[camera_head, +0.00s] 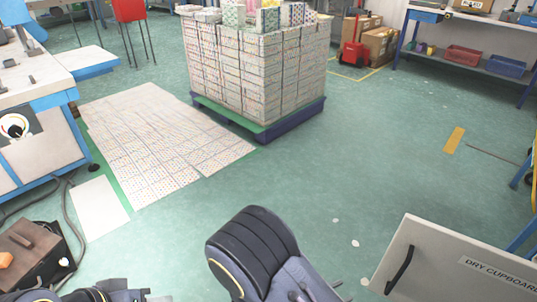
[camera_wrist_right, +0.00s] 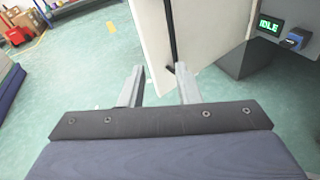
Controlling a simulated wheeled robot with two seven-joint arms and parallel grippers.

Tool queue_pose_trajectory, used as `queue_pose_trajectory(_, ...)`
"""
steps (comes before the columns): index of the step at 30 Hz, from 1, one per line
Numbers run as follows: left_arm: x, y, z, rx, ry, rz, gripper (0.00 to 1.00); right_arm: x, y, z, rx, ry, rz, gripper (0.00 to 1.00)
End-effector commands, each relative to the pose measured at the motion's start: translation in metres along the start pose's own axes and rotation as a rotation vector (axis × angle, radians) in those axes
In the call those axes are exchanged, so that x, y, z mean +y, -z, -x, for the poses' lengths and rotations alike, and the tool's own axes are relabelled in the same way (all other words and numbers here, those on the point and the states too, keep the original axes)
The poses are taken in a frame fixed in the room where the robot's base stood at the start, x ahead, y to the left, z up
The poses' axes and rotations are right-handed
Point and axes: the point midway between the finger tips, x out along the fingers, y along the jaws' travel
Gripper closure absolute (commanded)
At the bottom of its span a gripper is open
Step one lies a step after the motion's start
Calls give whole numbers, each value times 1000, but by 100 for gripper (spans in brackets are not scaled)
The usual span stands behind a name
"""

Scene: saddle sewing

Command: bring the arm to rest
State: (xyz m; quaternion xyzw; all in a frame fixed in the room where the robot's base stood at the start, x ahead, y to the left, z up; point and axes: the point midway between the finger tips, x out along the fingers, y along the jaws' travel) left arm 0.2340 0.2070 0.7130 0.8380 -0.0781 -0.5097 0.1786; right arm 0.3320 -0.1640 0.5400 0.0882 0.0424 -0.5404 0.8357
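My right arm (camera_head: 262,250) comes in at the bottom middle of the head view. Its gripper (camera_wrist_right: 160,68) shows in the wrist view with two grey fingers apart and nothing between them. The white dry cupboard door (camera_head: 450,262) stands beyond the fingertips, with a black bar handle (camera_head: 400,268). The door also shows in the wrist view (camera_wrist_right: 205,30); the fingers look clear of the handle. Part of my left arm (camera_head: 95,292) shows at the lower left edge, its gripper out of view.
A grey cabinet with a lit IDLE display (camera_wrist_right: 268,26) is right of the door. A pallet stack of patterned boxes (camera_head: 262,75) stands at the back, beside patterned sheets (camera_head: 160,140) on the floor. The middle green floor is mostly clear.

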Motion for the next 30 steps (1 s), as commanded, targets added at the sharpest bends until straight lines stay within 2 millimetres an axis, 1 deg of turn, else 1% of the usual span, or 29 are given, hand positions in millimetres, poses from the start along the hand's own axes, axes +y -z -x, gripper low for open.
queue_pose_trajectory(8,0,0,0,0,0,0,64,-28,-22,-8,203,297,-175,70)
queue_pose_trajectory(11,0,0,0,0,0,0,64,-43,-33,-10,313,454,-279,70)
queue_pose_trajectory(15,0,0,0,0,0,0,64,-65,-50,-5,504,713,-477,70)
queue_pose_trajectory(19,0,0,0,0,0,0,64,-80,-67,3,675,927,-685,70)
queue_pose_trajectory(24,0,0,0,0,0,0,64,-89,-93,15,887,1158,-992,70)
queue_pose_trajectory(27,0,0,0,0,0,0,64,-90,-110,21,1003,1261,-1190,70)
queue_pose_trajectory(30,0,0,0,0,0,0,64,-90,-127,26,1098,1328,-1371,70)
